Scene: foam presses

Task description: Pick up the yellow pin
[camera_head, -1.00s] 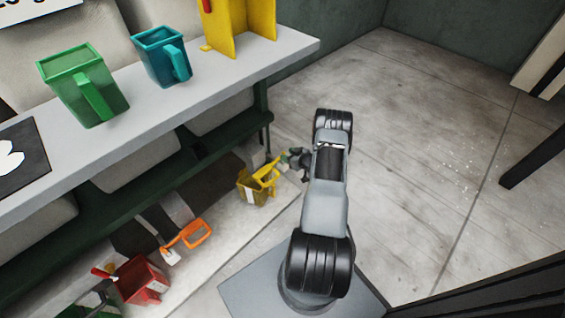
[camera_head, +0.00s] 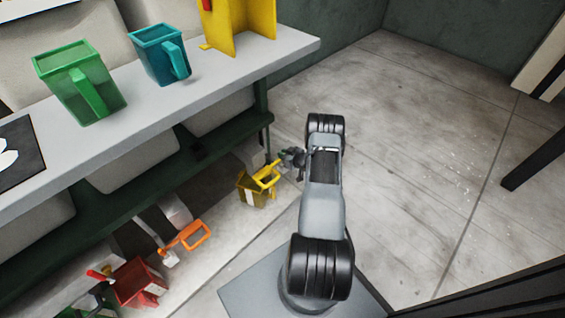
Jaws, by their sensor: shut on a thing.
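A yellow piece with a looped handle (camera_head: 267,175), which I take for the yellow pin, shows at the mouth of a small yellow container (camera_head: 255,196) on the floor beside the bench. It is too small to tell where one ends and the other begins. My gripper (camera_head: 283,157) is small and dark, reaching left from the end of my arm. It is shut at the upper right end of the yellow handle. The fingertips are partly hidden, so the exact contact is hard to see.
An orange-handled tool (camera_head: 190,236) and a red container (camera_head: 137,284) lie further left on the floor. Above, the grey bench (camera_head: 150,105) holds a green jug (camera_head: 80,85), a teal jug (camera_head: 160,55) and a yellow stand (camera_head: 240,25). Open floor (camera_head: 420,130) lies to the right.

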